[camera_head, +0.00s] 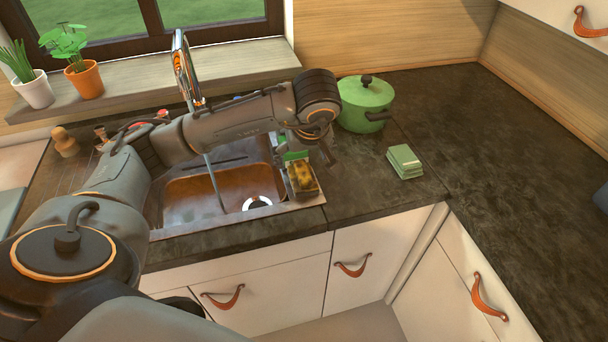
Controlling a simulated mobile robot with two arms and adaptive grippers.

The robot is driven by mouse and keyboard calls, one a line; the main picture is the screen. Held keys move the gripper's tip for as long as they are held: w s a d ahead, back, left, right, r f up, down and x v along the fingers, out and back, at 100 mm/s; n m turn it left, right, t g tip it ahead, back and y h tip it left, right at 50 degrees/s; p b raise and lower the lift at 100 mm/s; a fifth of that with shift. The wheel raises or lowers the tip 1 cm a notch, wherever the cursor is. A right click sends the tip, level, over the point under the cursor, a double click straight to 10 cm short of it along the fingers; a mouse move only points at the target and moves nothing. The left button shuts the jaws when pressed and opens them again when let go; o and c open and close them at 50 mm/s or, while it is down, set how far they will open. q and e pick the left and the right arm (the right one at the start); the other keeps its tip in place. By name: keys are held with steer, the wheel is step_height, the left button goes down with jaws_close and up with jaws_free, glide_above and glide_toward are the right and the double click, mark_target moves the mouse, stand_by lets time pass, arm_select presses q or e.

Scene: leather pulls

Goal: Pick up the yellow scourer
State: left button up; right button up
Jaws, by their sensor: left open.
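The yellow scourer (302,177), with dark patches on it, sits at the right rim of the sink, by the counter corner. My left arm reaches across the sink from the left. My right gripper is not in view.
The sink (205,195) lies left of the scourer, under a tall chrome tap (186,72). A lidded green pot (365,103) stands behind my gripper. A green block stack (404,161) lies to the right.

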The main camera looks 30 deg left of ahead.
mark_target(303, 171)
arm_select(q)
steer(key=x, duration=0.3)
steer(key=shift+w+f, duration=0.1)
steer(key=shift+w, duration=0.05)
steer(key=p+x, duration=0.1)
steer(key=x, duration=0.2)
steer(key=shift+w+d+p, duration=0.15)
steer(key=shift+w+p, duration=0.05)
steer(key=shift+p, duration=0.2)
steer(key=p+x, duration=0.1)
steer(key=x, duration=0.2)
steer(key=shift+w+f, duration=0.1)
steer(key=shift+w, duration=0.1)
steer(key=shift+f, duration=0.15)
steer(key=c, duration=1.3)
steer(key=shift+c, duration=0.2)
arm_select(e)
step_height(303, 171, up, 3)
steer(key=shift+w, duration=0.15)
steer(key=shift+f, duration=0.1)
